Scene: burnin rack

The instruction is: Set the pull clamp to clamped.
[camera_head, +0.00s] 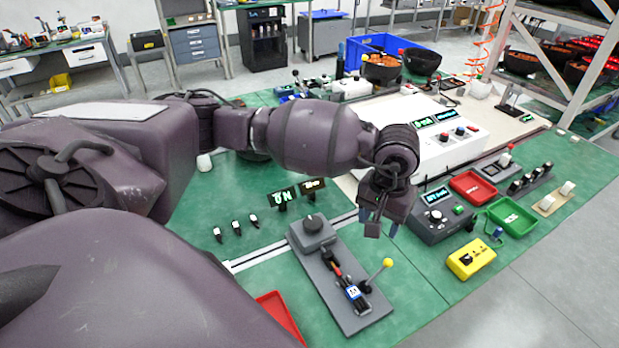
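What looks like the pull clamp (352,291) is mounted on a long grey plate (339,309) on the green bench top. It has a thin lever (376,274) with a yellow ball knob (387,262) that leans up and to the right. Whether the clamp is closed is too small to tell. My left gripper (381,229) hangs above and behind the yellow knob, clear of it. Its fingers are apart and nothing shows between them. My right gripper is out of view.
Right of the clamp stand a grey control box (436,217), a yellow box (471,259), a red tray (473,188) and a green tray (513,218). A red tray (280,318) lies to its left. A white instrument (437,138) stands behind.

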